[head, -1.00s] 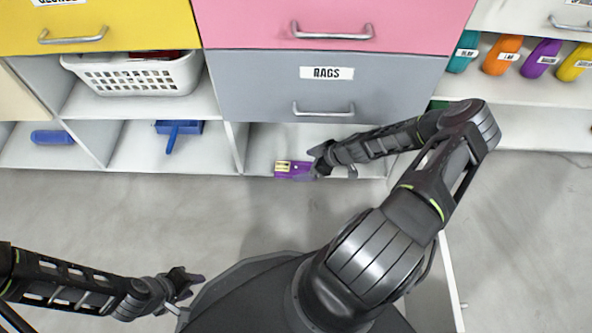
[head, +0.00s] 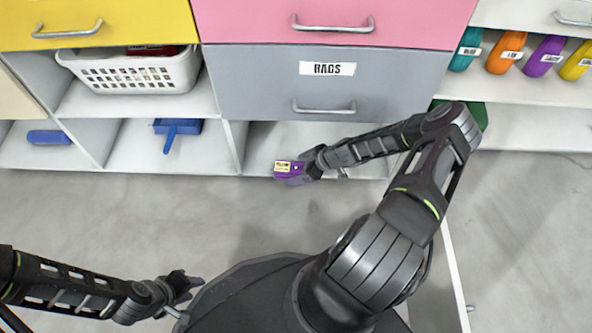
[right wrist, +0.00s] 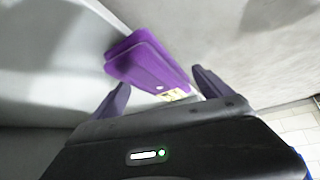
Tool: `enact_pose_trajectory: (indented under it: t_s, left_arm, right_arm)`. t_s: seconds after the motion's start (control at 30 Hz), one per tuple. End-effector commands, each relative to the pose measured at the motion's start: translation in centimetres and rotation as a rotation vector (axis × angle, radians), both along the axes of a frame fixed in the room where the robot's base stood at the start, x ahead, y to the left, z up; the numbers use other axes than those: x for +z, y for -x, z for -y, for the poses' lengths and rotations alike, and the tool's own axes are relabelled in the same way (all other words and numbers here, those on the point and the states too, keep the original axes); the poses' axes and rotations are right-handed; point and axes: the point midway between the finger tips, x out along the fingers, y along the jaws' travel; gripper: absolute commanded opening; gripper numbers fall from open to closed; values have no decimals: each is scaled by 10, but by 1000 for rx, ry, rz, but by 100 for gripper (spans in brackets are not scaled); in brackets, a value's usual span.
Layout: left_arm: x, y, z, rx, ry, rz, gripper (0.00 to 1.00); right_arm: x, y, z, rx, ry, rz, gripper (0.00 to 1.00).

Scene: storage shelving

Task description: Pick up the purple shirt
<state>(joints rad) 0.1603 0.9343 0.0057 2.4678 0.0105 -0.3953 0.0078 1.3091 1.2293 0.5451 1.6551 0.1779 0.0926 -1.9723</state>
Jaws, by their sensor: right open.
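The purple shirt (head: 284,167), folded and with a pale yellow label, lies at the front edge of the low cubby under the grey RAGS drawer. In the right wrist view the shirt (right wrist: 150,62) shows just beyond and partly between my fingertips. My right gripper (head: 297,171) is open at the shirt's right end in the head view; its fingers (right wrist: 160,78) stand apart in the wrist view. I cannot tell whether they touch the shirt. My left gripper (head: 195,284) is low at the left, away from the shelving; its jaw state is unclear.
The grey RAGS drawer (head: 325,85) sits above the cubby. A blue dustpan (head: 178,127) and a white basket (head: 135,75) stand in cubbies to the left. Several bottles (head: 507,53) stand on the right shelf. Grey floor (head: 90,215) lies open in front.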

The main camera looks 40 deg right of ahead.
Motion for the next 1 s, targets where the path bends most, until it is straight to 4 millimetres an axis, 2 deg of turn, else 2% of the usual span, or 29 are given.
enact_pose_trajectory:
  t_s: [0.37,1.0]
  left_arm:
    - [0,0,0,0,0,0,36]
    - [0,0,0,0,0,0,36]
  right_arm:
    - [0,0,0,0,0,0,89]
    - [0,0,0,0,0,0,37]
